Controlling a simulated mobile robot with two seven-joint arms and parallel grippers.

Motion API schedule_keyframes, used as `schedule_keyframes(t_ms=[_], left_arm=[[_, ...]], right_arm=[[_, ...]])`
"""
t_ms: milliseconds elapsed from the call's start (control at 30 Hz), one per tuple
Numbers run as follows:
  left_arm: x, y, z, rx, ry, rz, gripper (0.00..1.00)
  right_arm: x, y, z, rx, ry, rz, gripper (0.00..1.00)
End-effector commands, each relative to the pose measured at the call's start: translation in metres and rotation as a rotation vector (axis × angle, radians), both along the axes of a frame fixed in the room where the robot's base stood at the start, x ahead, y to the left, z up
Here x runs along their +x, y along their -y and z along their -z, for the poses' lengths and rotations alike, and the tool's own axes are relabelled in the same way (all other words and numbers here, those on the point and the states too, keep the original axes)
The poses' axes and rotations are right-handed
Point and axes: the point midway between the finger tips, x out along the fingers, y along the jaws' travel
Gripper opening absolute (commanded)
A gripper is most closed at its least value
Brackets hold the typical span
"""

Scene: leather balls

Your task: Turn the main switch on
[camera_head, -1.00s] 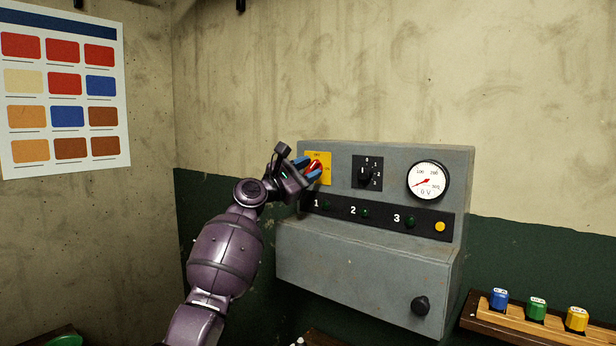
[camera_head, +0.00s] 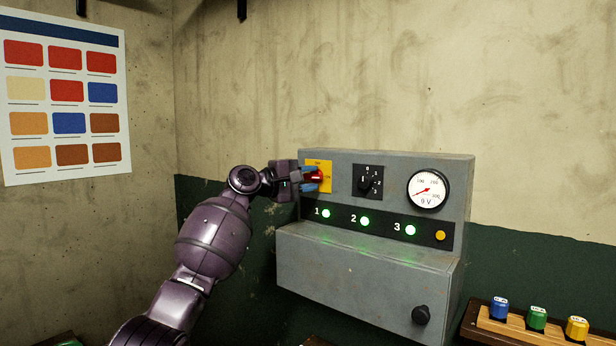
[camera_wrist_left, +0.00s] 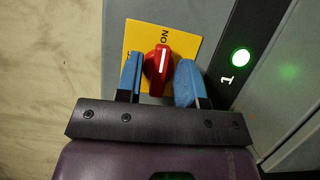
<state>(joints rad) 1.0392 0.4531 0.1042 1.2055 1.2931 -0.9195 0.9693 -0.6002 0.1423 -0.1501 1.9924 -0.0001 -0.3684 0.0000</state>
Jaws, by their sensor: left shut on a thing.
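The main switch is a red rotary handle (camera_head: 316,177) on a yellow plate (camera_head: 325,186) at the upper left of a grey control box (camera_head: 365,267). My left gripper (camera_head: 311,174) is at the switch with its blue fingers shut on the handle. The left wrist view shows a finger on each side of the red handle (camera_wrist_left: 158,66). The handle's white line points along toward the word ON on the yellow plate (camera_wrist_left: 184,42). My right gripper is not in view.
The box carries a black selector knob (camera_head: 365,183), a white voltmeter (camera_head: 427,189) reading low, green lit lamps (camera_head: 364,221) numbered 1 to 3, a yellow button (camera_head: 440,235) and a black knob (camera_head: 421,314). A wooden rack (camera_head: 520,326) with coloured caps stands at right.

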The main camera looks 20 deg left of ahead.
Motion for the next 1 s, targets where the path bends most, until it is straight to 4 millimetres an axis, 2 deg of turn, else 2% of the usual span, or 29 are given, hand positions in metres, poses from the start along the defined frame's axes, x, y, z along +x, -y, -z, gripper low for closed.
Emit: schedule_keyframes(t_ms=[333,700,733,767,1000], left_arm=[[0.0,0.0,0.001,0.068,0.023,0.0,0.11],[0.0,0.0,0.001,0.07,0.024,0.0,0.11],[0.0,0.0,0.001,0.07,0.024,0.0,0.38],[0.0,0.0,0.001,0.07,0.024,0.0,0.4],[0.0,0.0,0.001,0.069,0.024,0.0,0.4]], right_arm=[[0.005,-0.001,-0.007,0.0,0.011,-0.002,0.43],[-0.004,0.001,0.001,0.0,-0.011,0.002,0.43],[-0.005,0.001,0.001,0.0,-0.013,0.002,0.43],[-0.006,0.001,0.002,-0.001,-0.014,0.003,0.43],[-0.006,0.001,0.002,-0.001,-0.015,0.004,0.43]])
